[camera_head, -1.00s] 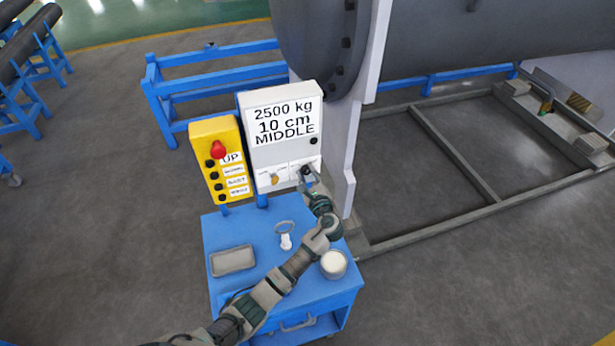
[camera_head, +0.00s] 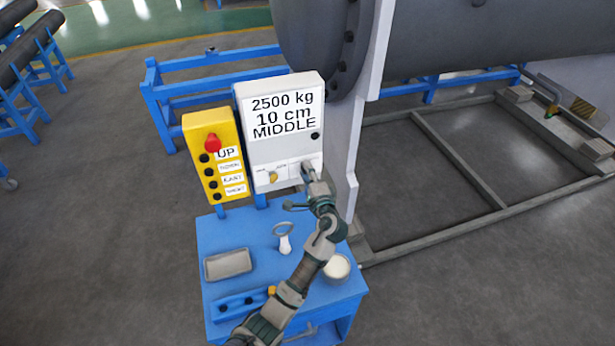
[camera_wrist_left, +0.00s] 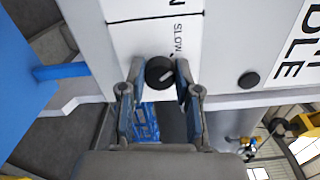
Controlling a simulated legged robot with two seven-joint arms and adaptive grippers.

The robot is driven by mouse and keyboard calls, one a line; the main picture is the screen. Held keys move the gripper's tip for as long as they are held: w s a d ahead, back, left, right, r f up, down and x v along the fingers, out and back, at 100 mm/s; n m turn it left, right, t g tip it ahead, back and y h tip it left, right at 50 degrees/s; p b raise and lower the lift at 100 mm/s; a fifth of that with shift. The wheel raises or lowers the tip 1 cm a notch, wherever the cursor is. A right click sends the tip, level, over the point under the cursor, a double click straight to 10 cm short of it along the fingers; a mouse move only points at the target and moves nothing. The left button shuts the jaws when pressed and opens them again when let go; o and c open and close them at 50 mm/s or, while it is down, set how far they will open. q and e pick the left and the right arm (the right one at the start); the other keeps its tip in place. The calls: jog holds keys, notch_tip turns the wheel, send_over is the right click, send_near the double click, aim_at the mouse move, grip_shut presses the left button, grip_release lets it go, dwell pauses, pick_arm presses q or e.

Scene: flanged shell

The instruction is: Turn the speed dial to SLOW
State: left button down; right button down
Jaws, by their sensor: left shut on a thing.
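The speed dial (camera_wrist_left: 159,71) is a small round black knob with a pale pointer line, on the white control box's lower panel. The word SLOW is printed beside it. In the left wrist view the pointer slants. My left gripper (camera_wrist_left: 156,80) has its two fingers on either side of the knob and is shut on it. In the head view my left gripper (camera_head: 308,173) is at the lower right of the control box (camera_head: 284,150) and hides the dial. The box's display (camera_head: 283,115) reads 2500 kg, 10 cm, MIDDLE. My right gripper is not in view.
A yellow knob (camera_head: 272,177) sits left of the dial. A yellow button box (camera_head: 214,160) with a red button stands farther left. The blue cart (camera_head: 213,232) below holds a grey tray (camera_head: 228,264), a ring-handled tool (camera_head: 284,238) and a white-filled cup (camera_head: 337,267).

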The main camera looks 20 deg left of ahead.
pick_arm(q)
jog(key=shift+d+f+n+b, duration=0.1)
jog(key=shift+f+n+b, duration=0.3)
jog(key=shift+n, duration=0.3)
jog(key=c, duration=1)
grip_release()
jog(key=shift+o, duration=0.9)
jog(key=shift+r, duration=0.15)
jog(key=v, duration=1.2)
